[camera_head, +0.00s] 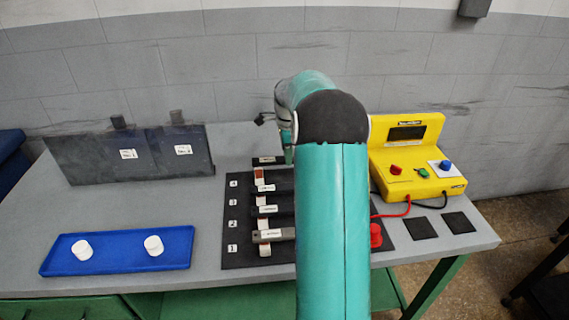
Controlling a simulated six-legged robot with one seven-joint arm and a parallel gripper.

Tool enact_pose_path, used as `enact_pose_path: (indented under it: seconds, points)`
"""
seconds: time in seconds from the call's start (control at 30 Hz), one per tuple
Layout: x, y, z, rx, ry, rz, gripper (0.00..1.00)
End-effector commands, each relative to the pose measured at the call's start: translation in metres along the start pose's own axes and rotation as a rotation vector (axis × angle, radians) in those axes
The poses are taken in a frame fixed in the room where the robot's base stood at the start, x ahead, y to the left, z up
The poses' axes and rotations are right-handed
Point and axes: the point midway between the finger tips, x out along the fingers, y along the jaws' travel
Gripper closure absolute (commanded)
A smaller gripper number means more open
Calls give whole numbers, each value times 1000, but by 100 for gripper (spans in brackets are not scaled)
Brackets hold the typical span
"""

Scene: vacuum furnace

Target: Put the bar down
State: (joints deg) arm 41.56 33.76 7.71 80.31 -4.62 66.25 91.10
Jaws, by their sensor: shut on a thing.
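My arm reaches up and over the bench, and its links hide much of my gripper. A small part of my gripper (288,154) shows left of the arm, its fingertips mostly hidden. It is shut beside the end of a dark bar with a white label (268,160), behind the black board (239,262). The bar's right end and any gap below it are hidden. Three more labelled bars lie across the board: a rear one (264,188), a middle one (266,210) and a greyer front one (273,235).
A blue tray (115,263) with two white cylinders (153,245) is at left. Dark panels (85,160) stand behind it. A yellow instrument (425,185) with red and black leads is at right. Two black squares (421,229) lie before it. Bench between tray and board is clear.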

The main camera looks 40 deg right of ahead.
Motion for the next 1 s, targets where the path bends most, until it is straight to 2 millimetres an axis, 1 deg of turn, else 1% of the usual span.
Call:
enact_pose_path:
  seconds: [0.17,0.2,0.3,0.4,0.67,0.8,0.83,0.9,0.93,1.0]
  points:
    - [11,-6,8,-1,0,0,99]
    - [15,-8,11,-1,0,0,99]
    - [32,-8,9,1,0,2,99]
    - [43,-8,10,0,0,0,99]
    - [44,-8,10,0,1,-1,99]
    - [48,-8,9,0,0,-1,99]
    - [48,-8,9,1,0,-1,66]
    - [48,-8,9,1,0,-1,52]
    - [47,-8,9,1,0,-1,50]
    - [47,-8,9,1,0,-1,50]
